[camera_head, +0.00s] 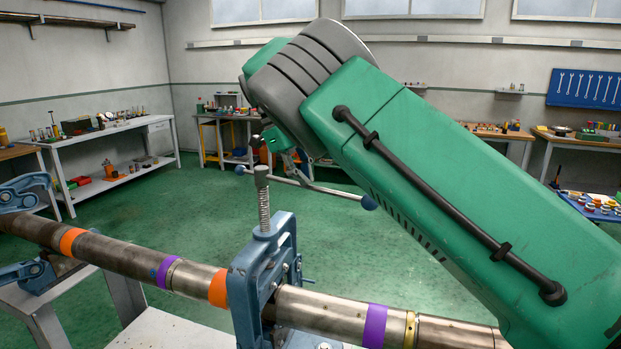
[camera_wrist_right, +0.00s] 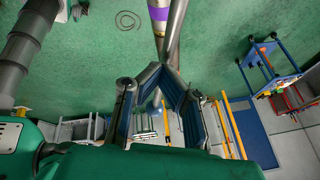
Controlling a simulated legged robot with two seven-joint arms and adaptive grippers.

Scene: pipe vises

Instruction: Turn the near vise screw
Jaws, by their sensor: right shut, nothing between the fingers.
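The near vise (camera_head: 262,280) is a blue frame clamped around a long metal pipe (camera_head: 320,308). Its threaded screw (camera_head: 264,208) stands upright from the top. A thin crossbar handle (camera_head: 325,188) passes through the screw head, with dark blue ball ends, the right one lower in the picture. My right gripper (camera_head: 280,142) is partly hidden behind my green arm and shows just above the handle; whether it touches it I cannot tell. In the right wrist view its two fingers (camera_wrist_right: 161,72) come together with nothing between them. My left gripper is out of view.
Other blue vise parts (camera_head: 35,274) hold the pipe at the left, which carries orange and purple bands. A light stand (camera_head: 165,330) lies under the pipe. Workbenches (camera_head: 115,132) line the walls. Open green floor (camera_head: 170,215) lies behind the pipe.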

